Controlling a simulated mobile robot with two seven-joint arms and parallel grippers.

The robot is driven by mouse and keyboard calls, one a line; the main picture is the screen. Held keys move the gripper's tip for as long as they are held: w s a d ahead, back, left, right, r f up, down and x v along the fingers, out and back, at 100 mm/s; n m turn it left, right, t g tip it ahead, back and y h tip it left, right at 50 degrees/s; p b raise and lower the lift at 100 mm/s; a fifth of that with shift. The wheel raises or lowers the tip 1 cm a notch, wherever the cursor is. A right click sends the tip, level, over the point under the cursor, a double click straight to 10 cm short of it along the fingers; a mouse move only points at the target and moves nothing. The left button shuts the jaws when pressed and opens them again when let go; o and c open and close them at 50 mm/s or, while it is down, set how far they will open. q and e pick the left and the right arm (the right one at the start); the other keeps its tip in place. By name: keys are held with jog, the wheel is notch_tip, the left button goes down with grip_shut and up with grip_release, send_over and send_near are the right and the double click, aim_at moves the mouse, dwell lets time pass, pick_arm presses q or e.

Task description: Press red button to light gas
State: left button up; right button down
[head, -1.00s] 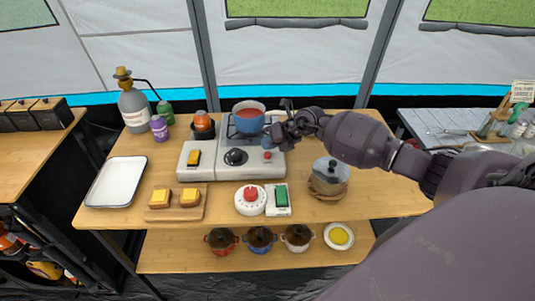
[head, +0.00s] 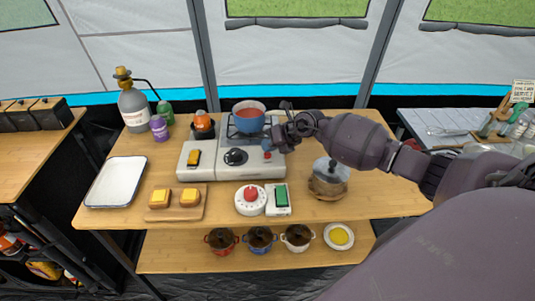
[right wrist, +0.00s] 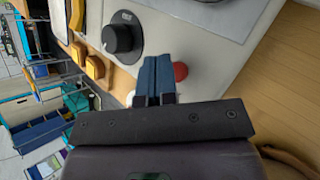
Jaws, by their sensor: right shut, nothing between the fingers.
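The white gas stove (head: 222,166) stands on the wooden table with a black knob (head: 236,157) on its front. The small red button (head: 267,156) is at the stove's right front; it also shows in the right wrist view (right wrist: 180,71), just right of my fingertips. My right gripper (head: 270,144) is shut and empty, its blue fingers (right wrist: 153,72) together close to the button. I cannot tell whether they touch it. A blue pot (head: 249,125) of red soup sits on the burner. My left gripper is not in view.
A gas bottle (head: 135,112) and small canisters stand left of the stove. A round red-and-white timer (head: 250,207), a green-screened device (head: 281,197) and a lidded glass pot (head: 330,172) are in front and to the right. A white tray (head: 99,200) lies at left.

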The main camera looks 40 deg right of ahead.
jog(key=shift+f, duration=0.15)
dwell(0.3)
jog(key=shift+f, duration=0.4)
dwell(0.4)
dwell(0.3)
jog(key=shift+r, duration=0.55)
jog(key=shift+r+p, duration=0.45)
jog(key=shift+p, duration=0.2)
